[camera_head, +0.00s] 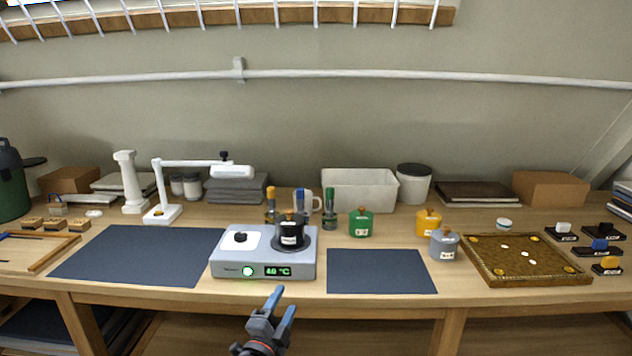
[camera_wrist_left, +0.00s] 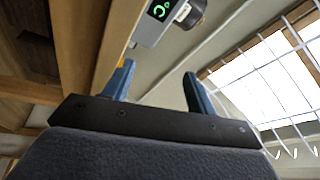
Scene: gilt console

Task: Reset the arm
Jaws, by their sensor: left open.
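My left gripper (camera_head: 283,301) has blue fingertips and shows at the bottom centre of the head view, in front of the table's front edge and below the hot plate. In the left wrist view the two blue fingers (camera_wrist_left: 155,82) stand apart with nothing between them. The gripper is open and empty. The grey hot plate (camera_head: 228,269) with a lit green display shows beyond it in the head view. A black pot (camera_head: 291,233) stands on its round heating disc. My right gripper is in neither view.
The wooden table (camera_head: 315,290) has its front edge just beyond my left gripper. Dark mats (camera_head: 140,254) lie left and right of the hot plate. Green, yellow and grey lidded pots (camera_head: 361,225) stand right of it. A gilt-edged tray (camera_head: 500,278) lies further right.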

